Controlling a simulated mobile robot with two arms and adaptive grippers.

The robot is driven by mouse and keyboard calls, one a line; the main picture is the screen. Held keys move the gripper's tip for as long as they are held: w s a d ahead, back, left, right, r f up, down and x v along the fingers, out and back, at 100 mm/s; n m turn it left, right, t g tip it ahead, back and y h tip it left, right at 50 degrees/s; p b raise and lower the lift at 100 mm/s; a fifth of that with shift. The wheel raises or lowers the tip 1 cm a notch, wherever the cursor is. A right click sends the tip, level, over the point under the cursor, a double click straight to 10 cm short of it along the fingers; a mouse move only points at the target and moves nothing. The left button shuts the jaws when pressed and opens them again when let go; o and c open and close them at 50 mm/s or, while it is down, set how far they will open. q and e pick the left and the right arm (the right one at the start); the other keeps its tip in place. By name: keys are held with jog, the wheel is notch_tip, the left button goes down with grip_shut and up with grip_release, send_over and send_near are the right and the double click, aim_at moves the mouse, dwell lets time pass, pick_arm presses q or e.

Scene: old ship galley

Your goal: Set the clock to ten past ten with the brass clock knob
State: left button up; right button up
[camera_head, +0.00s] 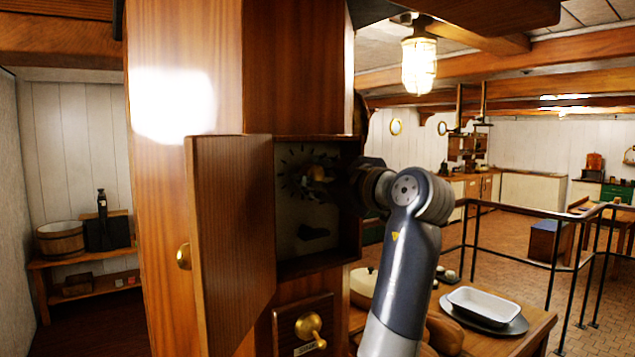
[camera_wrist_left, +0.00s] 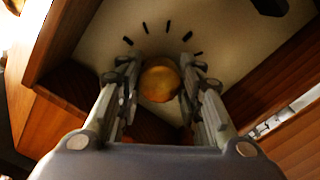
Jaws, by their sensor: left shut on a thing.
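The clock (camera_head: 292,228) is a pale dial with dark hour marks, set inside an open wooden case. The brass clock knob (camera_head: 319,172) sits at the middle of the dial marks. In the left wrist view the knob (camera_wrist_left: 160,82) is a round brass disc between the two fingers. My left gripper (camera_head: 327,180) reaches into the case from the right and is shut on the knob. The dial also shows in the left wrist view (camera_wrist_left: 220,30), with several black marks. I cannot read the clock hands; the gripper covers much of the middle. My right gripper is not in view.
The case door (camera_head: 232,235) stands open to the left of the dial. A brass crank handle (camera_head: 310,327) is on the panel below. A table with a white enamel dish (camera_head: 484,305) stands to the right, near black railings (camera_head: 520,213). A wooden tub (camera_head: 60,239) is at left.

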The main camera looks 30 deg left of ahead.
pick_arm(q)
jog(key=o, duration=1.1)
jog(key=shift+c, duration=0.2)
jog(key=v, duration=1.2)
